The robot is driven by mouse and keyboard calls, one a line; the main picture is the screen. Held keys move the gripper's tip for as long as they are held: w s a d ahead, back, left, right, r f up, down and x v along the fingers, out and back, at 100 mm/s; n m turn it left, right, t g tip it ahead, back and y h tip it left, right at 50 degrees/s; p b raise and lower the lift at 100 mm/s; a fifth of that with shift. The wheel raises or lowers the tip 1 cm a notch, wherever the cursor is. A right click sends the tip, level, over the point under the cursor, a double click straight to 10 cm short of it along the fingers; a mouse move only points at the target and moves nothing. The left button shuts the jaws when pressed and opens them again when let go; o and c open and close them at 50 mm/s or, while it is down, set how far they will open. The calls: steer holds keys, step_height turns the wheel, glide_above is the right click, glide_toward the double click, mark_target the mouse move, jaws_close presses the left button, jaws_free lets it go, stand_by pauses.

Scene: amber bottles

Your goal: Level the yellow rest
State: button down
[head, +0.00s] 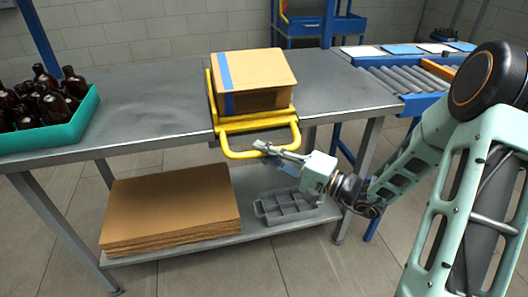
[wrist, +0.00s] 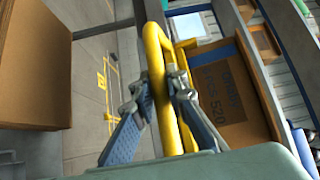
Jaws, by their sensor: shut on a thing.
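The yellow rest (head: 256,122) is a tubular frame at the front edge of the grey metal table. Its rounded front handle juts out past the edge. A cardboard box (head: 254,80) with a blue tape strip sits on the rest, towards the table. My gripper (head: 268,148) reaches the front bar of the handle from the right. In the wrist view, my gripper (wrist: 160,92) has its two fingers on either side of the yellow bar (wrist: 158,70) and is shut on it. The box (wrist: 228,95) also shows there, with dark print. Whether the rest is level is hard to tell.
A teal crate (head: 62,128) of brown bottles stands on the table (head: 150,105) at left. Below, a shelf holds stacked cardboard sheets (head: 170,205) and a grey divided tray (head: 288,205). A roller conveyor (head: 405,78) adjoins at right. The table between crate and rest is clear.

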steer(key=shift+r+p, duration=0.55)
steer(key=shift+p, duration=0.25)
steer(key=r+m+h+p, duration=0.1)
steer(key=p, duration=0.1)
steer(key=shift+s+r+m+g+p, duration=0.15)
steer(key=shift+m+g+p, duration=0.15)
steer(key=shift+g+p, duration=0.1)
steer(key=shift+r, duration=0.3)
steer(key=c, duration=1.9)
jaws_free()
steer(key=shift+d, duration=0.1)
steer(key=shift+c, duration=0.2)
steer(key=shift+o, duration=0.2)
steer(key=shift+s+d, duration=0.1)
steer(key=v, duration=1.1)
steer(key=shift+s+d+r, duration=0.2)
steer(key=shift+d+r, duration=0.05)
steer(key=shift+d, duration=0.1)
